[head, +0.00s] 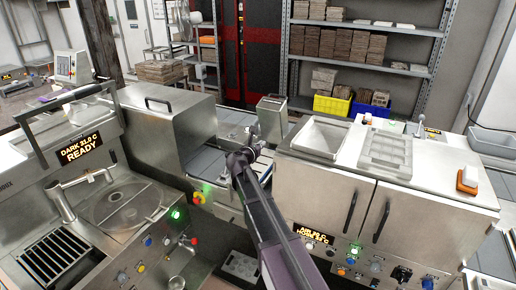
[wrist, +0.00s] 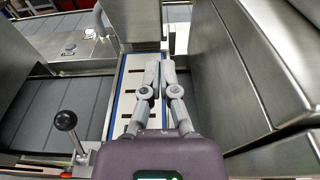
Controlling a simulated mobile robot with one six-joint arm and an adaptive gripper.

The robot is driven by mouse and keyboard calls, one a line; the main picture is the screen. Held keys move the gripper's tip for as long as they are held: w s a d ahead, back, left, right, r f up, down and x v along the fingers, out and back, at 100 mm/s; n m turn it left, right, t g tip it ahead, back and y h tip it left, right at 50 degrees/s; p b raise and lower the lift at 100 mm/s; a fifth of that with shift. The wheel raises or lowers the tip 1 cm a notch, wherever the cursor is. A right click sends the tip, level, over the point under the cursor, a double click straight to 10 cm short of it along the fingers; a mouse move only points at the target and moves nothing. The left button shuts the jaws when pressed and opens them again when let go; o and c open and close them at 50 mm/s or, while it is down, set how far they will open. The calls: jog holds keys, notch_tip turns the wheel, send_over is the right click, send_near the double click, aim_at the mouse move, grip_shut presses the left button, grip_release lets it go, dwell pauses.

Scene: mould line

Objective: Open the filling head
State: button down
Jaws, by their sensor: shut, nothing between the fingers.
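My gripper (head: 256,148) is at the middle of the head view, over the narrow gap between two steel machines. In the wrist view my gripper (wrist: 158,82) has its two grey fingers together, with nothing between them. Below them runs a pale slotted strip (wrist: 133,85) with blue edges. A lever with a black ball knob (wrist: 65,121) stands left of the fingers, apart from them. A small steel box (head: 272,115) stands just beyond my gripper in the head view; it may be the filling head, but I cannot tell. I cannot tell whether the head is open.
A steel-hooded machine (head: 168,122) is on the left and a steel cabinet (head: 335,192) with two door handles on the right. In the wrist view, steel walls (wrist: 228,75) rise close to the right of my gripper. A dark belt (wrist: 55,108) lies at left.

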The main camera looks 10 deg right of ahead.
aim_at(279, 115)
jog(key=w+d+r+p, duration=0.1)
jog(key=w+d, duration=0.4)
jog(key=w, duration=0.2)
jog(key=shift+r+p, duration=0.25)
jog(key=shift+p, duration=0.1)
jog(key=shift+d, duration=0.1)
jog(key=w+d+r+p, duration=0.1)
jog(key=w+r+p, duration=0.1)
jog(key=r, duration=0.1)
jog(key=w+d+r+p, duration=0.1)
jog(key=w+p, duration=0.1)
jog(key=shift+d+r, duration=0.15)
jog(key=shift+d, duration=0.15)
jog(key=shift+w+d+r+p, duration=0.15)
jog(key=shift+w+d+p, duration=0.1)
jog(key=shift+p, duration=0.05)
jog(key=shift+s, duration=0.1)
